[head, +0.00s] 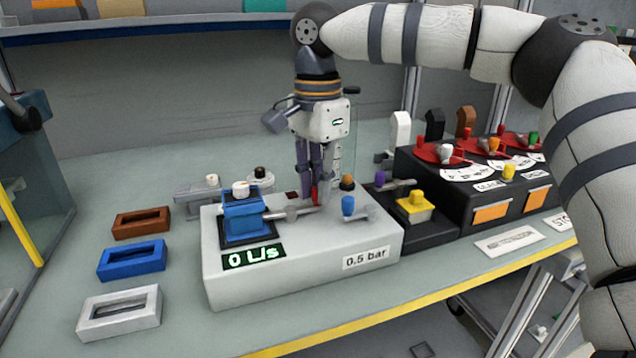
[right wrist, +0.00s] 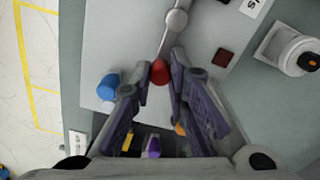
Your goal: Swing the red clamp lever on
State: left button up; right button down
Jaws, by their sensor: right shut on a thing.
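The red clamp lever's tip (head: 315,194) shows between the fingers of my right gripper (head: 311,202), low over the white module (head: 300,270). In the right wrist view the red knob (right wrist: 159,72) sits at the end of a grey lever arm (right wrist: 174,30), between the two fingertips. My right gripper is shut on this red knob and points straight down. In the head view the grey lever arm (head: 287,213) runs left from the fingers toward the blue block (head: 242,216) with a white cap. The fingers partly hide the knob. My left gripper is not in view.
The module carries a "0 L/s" display (head: 254,256), a "0.5 bar" label (head: 366,257) and a blue knob (head: 348,205). A black panel with red dials (head: 480,185) stands right. Brown, blue (head: 132,259) and white frames lie left. The yellow-striped table edge runs in front.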

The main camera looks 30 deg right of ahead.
jog(key=shift+r, duration=0.1)
jog(key=c, duration=1.5)
grip_release()
jog(key=shift+c, duration=0.2)
notch_tip(320, 180, up, 12)
